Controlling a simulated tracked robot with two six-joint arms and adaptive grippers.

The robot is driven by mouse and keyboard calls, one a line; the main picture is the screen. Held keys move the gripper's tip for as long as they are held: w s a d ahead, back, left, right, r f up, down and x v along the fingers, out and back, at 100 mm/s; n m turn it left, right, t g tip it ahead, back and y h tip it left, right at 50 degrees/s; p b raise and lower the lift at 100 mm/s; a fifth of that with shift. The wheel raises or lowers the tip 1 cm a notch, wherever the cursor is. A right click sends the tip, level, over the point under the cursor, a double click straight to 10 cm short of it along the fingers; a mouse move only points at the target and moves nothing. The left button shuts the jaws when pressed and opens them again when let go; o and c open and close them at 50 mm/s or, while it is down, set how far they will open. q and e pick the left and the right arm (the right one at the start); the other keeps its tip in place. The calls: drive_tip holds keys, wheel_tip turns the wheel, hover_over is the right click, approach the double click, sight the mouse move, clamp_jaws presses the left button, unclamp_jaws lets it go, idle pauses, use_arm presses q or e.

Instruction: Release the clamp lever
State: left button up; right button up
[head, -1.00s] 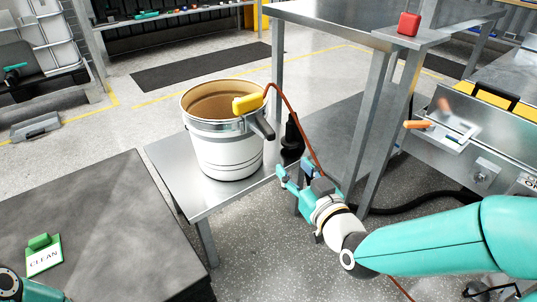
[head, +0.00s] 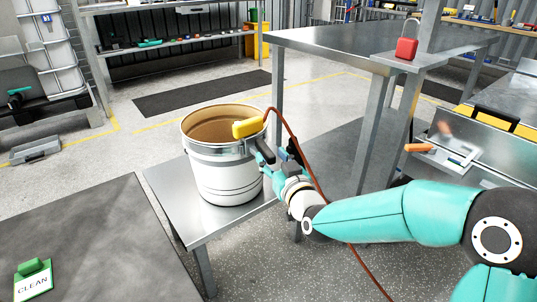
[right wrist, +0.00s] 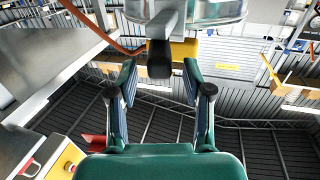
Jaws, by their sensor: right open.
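The clamp lever (head: 265,151) is a dark bar on the right side of the white drum (head: 222,178), at its metal band. In the right wrist view the lever's dark end (right wrist: 160,66) lies between my right gripper's fingertips, with gaps on both sides. My right gripper (head: 273,160) is open, close to the lever, its fingers partly hidden by the wrist. A yellow clamp (head: 249,128) with a red-brown cable sits on the drum's rim just above the lever; it also shows in the right wrist view (right wrist: 184,49). My left gripper is out of view.
The drum stands open on a low metal bench (head: 205,222). The cable (head: 297,147) runs down past my right wrist. A tall steel table (head: 345,40) stands behind. A dark table with a green CLEAN tag (head: 33,279) is at the left.

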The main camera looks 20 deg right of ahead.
sight(268, 151)
drive_tip(key=shift+w+a, duration=0.15)
drive_tip(key=shift+w, duration=1.45)
clamp_jaws()
